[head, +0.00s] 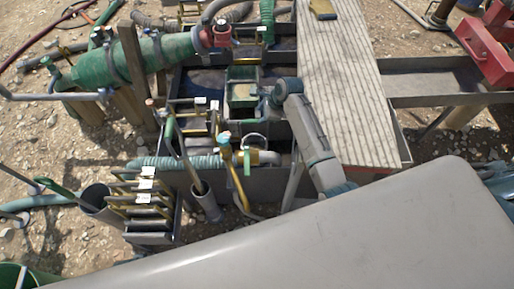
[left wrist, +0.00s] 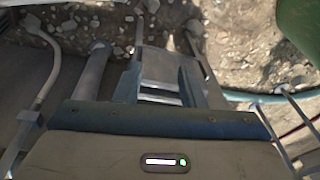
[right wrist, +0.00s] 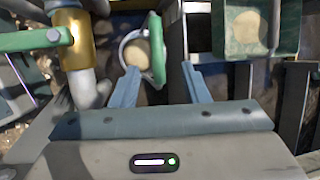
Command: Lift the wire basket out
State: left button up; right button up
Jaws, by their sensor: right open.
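What I take for the wire basket (right wrist: 124,42) is a small round pale-rimmed thing with a beige round inside and a green upright grip (right wrist: 157,50). In the head view its pale ring (head: 254,136) shows in the tank, left of my right arm. My right gripper (right wrist: 160,78) is open, with its two blue-grey fingers apart and nothing between them. The fingers point toward the basket, and the green grip lies just beyond the gap. I cannot tell the height between them.
A green box (head: 242,92) sits in the tank (head: 225,178). A ribbed board (head: 340,75) covers the right side. Brass and green valve pipes (right wrist: 80,45) stand close left of my right gripper. A rack of yellow-handled plates (head: 148,205) stands outside the tank.

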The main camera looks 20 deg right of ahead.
aim_at(256, 121)
jog(key=x, duration=0.4)
jog(key=shift+s+b, duration=0.1)
jog(key=shift+b, duration=0.25)
jog(key=shift+a+f, duration=0.15)
jog(key=shift+f, duration=0.45)
jog(key=b+x, duration=0.1)
jog(key=x, duration=0.2)
jog(key=shift+w+f, duration=0.2)
jog(key=shift+f, duration=0.15)
jog(key=shift+w+a+f, duration=0.15)
jog(key=shift+f, duration=0.25)
pick_arm(q)
notch_tip(256, 121, up, 6)
jog(key=w, duration=0.1)
jog(key=shift+d+t, duration=0.2)
jog(key=shift+t, duration=0.1)
pick_arm(e)
grip_shut()
jog(key=shift+r, duration=0.1)
